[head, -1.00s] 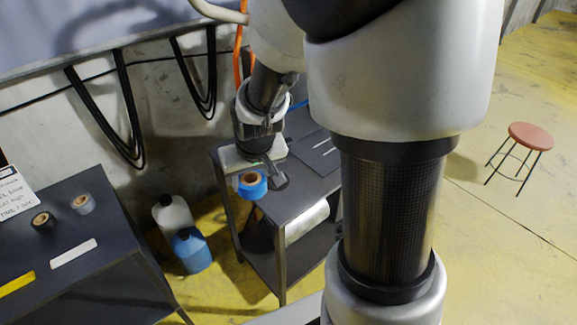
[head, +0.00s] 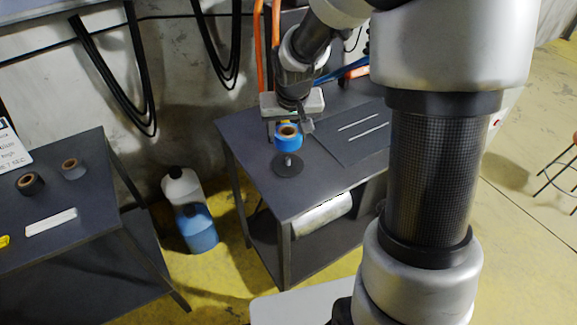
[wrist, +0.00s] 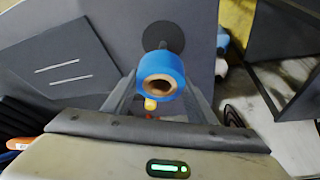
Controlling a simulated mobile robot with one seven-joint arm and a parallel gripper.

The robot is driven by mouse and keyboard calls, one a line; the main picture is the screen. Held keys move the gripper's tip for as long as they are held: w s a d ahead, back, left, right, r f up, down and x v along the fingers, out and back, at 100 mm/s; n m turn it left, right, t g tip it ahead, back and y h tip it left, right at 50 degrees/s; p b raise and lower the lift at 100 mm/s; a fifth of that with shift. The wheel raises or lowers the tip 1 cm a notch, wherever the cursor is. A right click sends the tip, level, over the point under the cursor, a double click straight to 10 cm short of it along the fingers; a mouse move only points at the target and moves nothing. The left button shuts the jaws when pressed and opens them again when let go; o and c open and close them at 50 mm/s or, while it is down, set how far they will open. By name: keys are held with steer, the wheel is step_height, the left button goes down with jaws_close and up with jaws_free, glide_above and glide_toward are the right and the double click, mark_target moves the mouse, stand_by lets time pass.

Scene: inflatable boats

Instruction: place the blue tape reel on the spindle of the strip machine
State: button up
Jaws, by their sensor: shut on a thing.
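The blue tape reel (head: 287,142), with a brown cardboard core, is held by my gripper (head: 289,128) over the dark machine table. In the wrist view the reel (wrist: 161,73) sits between the two grey fingers of my gripper (wrist: 160,84), its core hole partly facing the camera. The spindle (head: 288,160) is a short upright pin on a round black disc (head: 287,170) on the table top. The reel is apart from the pin, just behind or above it in the head view. In the wrist view the disc (wrist: 163,32) lies beyond the reel, which partly covers it.
A dark panel with two pale strips (head: 352,138) lies right of the spindle. A second table (head: 90,205) at left carries a black reel (head: 29,183), a grey reel (head: 73,169) and a white strip (head: 51,222). White and blue jugs (head: 196,228) stand between the tables.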

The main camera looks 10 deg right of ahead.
mark_target(288, 158)
step_height(288, 158, down, 8)
steer(key=shift+r+b, duration=0.1)
steer(key=shift+b, duration=0.5)
steer(key=o, duration=1.1)
